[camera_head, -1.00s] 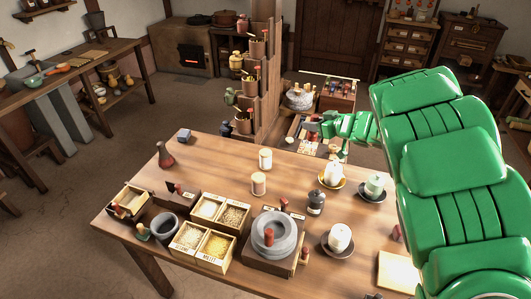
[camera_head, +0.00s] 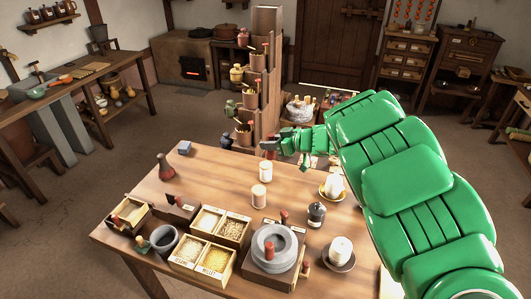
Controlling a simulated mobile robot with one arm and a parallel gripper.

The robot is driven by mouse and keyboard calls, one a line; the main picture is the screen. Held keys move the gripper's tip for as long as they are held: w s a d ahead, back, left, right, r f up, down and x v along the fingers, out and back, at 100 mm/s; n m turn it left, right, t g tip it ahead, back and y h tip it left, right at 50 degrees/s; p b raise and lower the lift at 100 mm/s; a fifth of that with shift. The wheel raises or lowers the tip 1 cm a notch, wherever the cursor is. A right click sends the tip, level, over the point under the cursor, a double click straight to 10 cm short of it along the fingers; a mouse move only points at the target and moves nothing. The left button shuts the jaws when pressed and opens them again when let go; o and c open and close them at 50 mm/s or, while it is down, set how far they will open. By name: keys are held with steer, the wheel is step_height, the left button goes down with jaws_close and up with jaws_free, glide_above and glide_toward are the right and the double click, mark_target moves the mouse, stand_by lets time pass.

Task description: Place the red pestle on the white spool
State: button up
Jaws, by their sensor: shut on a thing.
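My gripper (camera_head: 272,146) is at the end of the green arm, over the table's far edge. It is shut on a small dark-red thing, which looks like the red pestle (camera_head: 267,142); the jaws hide part of it. Two pale cylinders stand upright on the table: one (camera_head: 266,171) just below the gripper in the picture, the other (camera_head: 259,196) nearer. Either could be the white spool; I cannot tell which. The held thing appears apart from both.
The wooden table (camera_head: 225,167) also bears a stone quern (camera_head: 262,239), compartmented grain boxes (camera_head: 236,230), a dark mortar (camera_head: 166,238), a red-brown flask (camera_head: 165,168) and pale candle-like pieces on dishes. A stepped wooden stand (camera_head: 265,20) rises behind the table.

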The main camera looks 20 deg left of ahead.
steer(key=shift+w+a+f, duration=0.8)
steer(key=shift+w+f, duration=0.6)
steer(key=shift+w, duration=0.05)
steer(key=shift+w+a+f, duration=0.8)
steer(key=shift+w+f, duration=0.55)
steer(key=shift+w, duration=0.1)
steer(key=shift+w+a+f, duration=0.8)
steer(key=shift+w+f, duration=0.6)
steer(key=shift+w, duration=0.05)
steer(key=shift+f, duration=1.45)
steer(key=shift+f, duration=0.2)
steer(key=o, duration=1.1)
steer(key=shift+c, duration=0.2)
steer(key=shift+r, duration=0.15)
steer(key=shift+d+r, duration=0.25)
steer(key=shift+d, duration=0.1)
steer(key=v, duration=1.1)
